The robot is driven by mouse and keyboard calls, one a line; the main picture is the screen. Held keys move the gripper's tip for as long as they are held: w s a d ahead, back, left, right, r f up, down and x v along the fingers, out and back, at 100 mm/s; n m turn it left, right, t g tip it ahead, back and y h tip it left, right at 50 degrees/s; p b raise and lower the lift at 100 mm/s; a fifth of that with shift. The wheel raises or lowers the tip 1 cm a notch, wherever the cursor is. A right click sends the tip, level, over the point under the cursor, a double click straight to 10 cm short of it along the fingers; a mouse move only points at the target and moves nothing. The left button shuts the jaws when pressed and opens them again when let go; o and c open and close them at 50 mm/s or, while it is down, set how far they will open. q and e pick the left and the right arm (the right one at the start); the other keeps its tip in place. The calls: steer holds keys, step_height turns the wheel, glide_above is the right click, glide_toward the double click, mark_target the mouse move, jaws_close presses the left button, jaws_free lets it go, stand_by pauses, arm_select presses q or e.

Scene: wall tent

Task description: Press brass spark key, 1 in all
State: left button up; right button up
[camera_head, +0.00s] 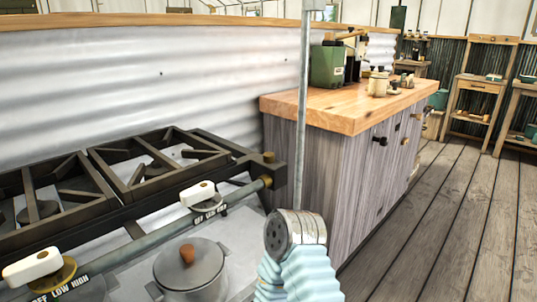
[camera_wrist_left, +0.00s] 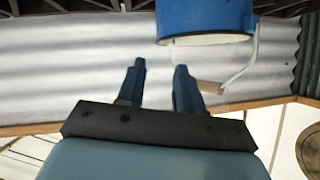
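A dark cast-iron camp stove (camera_head: 100,225) fills the lower left of the head view. A small brass piece (camera_head: 268,157) stands at its right front corner, and a brass fitting (camera_head: 266,182) caps the end of the front rail just below. I cannot tell for sure which is the spark key. White-handled knobs (camera_head: 199,194) sit along the rail, one with a brass collar. My left gripper (camera_wrist_left: 160,70) shows only in the left wrist view, its two blue fingers apart with nothing between them. The brass pieces are not visible there. My right gripper is out of view.
A lidded grey pot (camera_head: 189,270) is below the rail. A pale blue ribbed thing (camera_head: 297,275) with a metal head is right of it, near a thin pole (camera_head: 303,90). A wooden-topped counter (camera_head: 345,112) stands behind. A blue container (camera_wrist_left: 205,20) is beyond the fingers.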

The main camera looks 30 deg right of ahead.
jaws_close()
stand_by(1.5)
